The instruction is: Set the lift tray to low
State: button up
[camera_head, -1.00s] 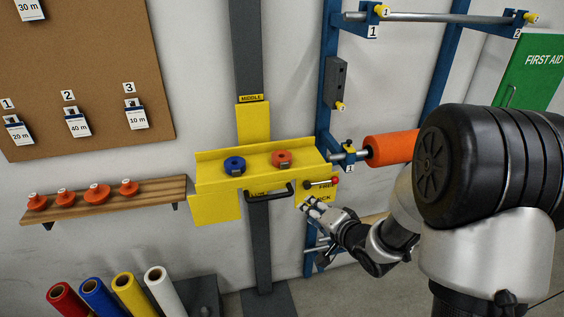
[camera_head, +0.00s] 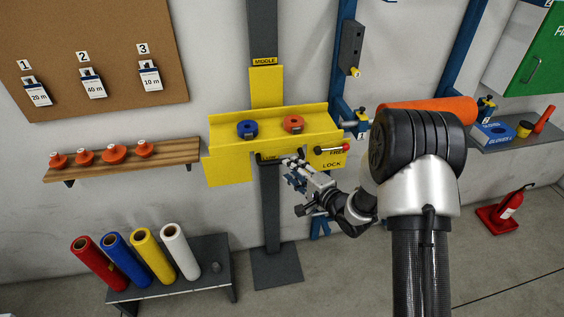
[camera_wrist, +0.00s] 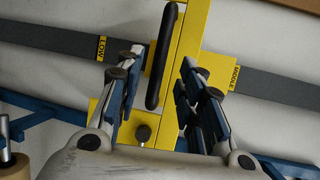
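The yellow lift tray (camera_head: 225,165) sits on a dark upright post (camera_head: 271,210), just below the MIDDLE label (camera_head: 264,61). Its black bar handle (camera_head: 268,159) is on the front; part is hidden by my gripper. My gripper (camera_head: 293,166) is at the handle's right end. In the wrist view, my gripper (camera_wrist: 160,82) is open, with the black handle (camera_wrist: 161,55) between its fingers, apparently not clamped. The LOW label (camera_wrist: 101,48) shows on the post there.
A low bench (camera_head: 185,283) with coloured tubes stands lower left. A wooden shelf (camera_head: 120,162) is left, and an orange roll (camera_head: 440,106) on a blue rack is right.

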jog(key=x, duration=0.7)
jog(key=shift+s, duration=0.1)
jog(key=shift+c, duration=0.6)
grip_shut()
